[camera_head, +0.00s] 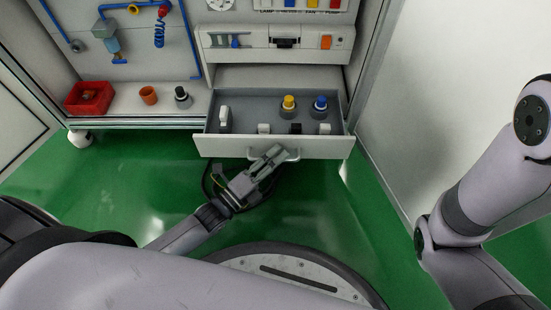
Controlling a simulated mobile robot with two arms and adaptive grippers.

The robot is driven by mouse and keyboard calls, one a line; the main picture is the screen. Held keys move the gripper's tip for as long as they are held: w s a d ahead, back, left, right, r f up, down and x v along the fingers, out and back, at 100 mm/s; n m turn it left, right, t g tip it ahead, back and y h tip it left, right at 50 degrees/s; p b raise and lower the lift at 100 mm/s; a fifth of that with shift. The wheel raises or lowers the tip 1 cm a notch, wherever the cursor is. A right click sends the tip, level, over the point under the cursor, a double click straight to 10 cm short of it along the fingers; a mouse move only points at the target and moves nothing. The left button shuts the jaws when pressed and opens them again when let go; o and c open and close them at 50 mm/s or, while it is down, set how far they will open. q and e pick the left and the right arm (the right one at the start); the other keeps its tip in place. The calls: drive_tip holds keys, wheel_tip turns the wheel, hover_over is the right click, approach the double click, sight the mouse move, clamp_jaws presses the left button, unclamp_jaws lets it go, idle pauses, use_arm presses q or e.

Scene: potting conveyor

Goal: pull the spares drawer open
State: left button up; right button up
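The spares drawer (224,145) is pulled out from the white cabinet, and its grey inside shows. In it are a yellow-topped part (288,104), a blue-topped part (320,105) and several small white and black parts. Its handle (293,154) is a light bar on the front panel. My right gripper is out of view; only my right arm shows at the right.
On the shelf left of the drawer stand a red bin (88,97), an orange cup (149,95) and a dark-and-silver part (182,97). A panel with blue pipes is above. A white wall (450,80) is at the right. Green floor (110,190) is clear at the left.

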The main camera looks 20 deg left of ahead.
use_arm(q)
drive_tip(key=shift+c, duration=0.4)
clamp_jaws()
idle(0.4)
